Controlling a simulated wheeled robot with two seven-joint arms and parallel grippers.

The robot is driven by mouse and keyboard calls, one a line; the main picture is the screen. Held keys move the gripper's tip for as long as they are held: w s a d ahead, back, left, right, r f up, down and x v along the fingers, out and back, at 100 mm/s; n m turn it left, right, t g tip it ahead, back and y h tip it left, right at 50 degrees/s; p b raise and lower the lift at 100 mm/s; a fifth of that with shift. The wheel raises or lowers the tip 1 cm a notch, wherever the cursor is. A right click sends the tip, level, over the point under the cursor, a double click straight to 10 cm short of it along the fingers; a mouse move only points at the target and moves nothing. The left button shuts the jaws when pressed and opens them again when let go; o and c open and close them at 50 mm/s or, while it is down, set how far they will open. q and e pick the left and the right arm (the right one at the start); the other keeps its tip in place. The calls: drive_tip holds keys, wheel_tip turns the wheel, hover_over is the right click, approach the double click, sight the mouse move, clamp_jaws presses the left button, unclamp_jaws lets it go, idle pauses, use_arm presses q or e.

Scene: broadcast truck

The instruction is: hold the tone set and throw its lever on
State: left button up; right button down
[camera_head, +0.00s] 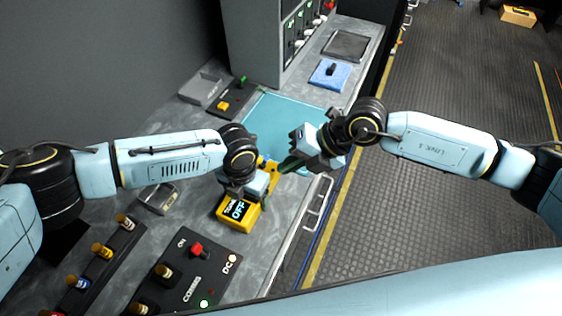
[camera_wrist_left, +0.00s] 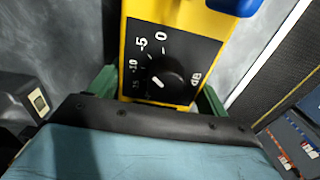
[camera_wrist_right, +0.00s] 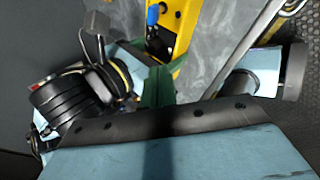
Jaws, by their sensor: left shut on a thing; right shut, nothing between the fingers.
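The yellow tone set (camera_head: 232,212) lies on the grey desk, its display reading "TONE OFF". My left gripper (camera_head: 255,190) is shut on it. In the left wrist view the yellow body (camera_wrist_left: 190,18) sits between the green fingers, with a black dB dial (camera_wrist_left: 168,82). A blue lever tip (camera_wrist_left: 234,4) shows at the top edge there, and in the right wrist view (camera_wrist_right: 153,14). My right gripper (camera_head: 287,165) is shut and empty, close beside the set's far end. In the right wrist view its green fingers (camera_wrist_right: 158,86) are together, apart from the lever tip.
A teal mat (camera_head: 265,118) lies behind the set. A blue pad (camera_head: 320,80) with a black item and a black tray (camera_head: 348,44) are farther back. A COMMS panel (camera_head: 215,265) with a red switch is in front. A metal rail (camera_head: 318,212) runs along the desk's right edge.

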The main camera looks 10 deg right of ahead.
drive_tip(key=s+d+f+n+t+y, duration=0.2)
drive_tip(key=d+n+t, duration=0.3)
drive_tip(key=d+n, duration=0.4)
drive_tip(key=s+n, duration=0.1)
drive_tip(key=n, duration=0.2)
drive_tip(key=shift+d+f+n+t, duration=0.15)
drive_tip(key=shift+d+n+t, duration=0.1)
drive_tip(key=shift+n+t, duration=0.15)
drive_tip(key=shift+a, duration=0.15)
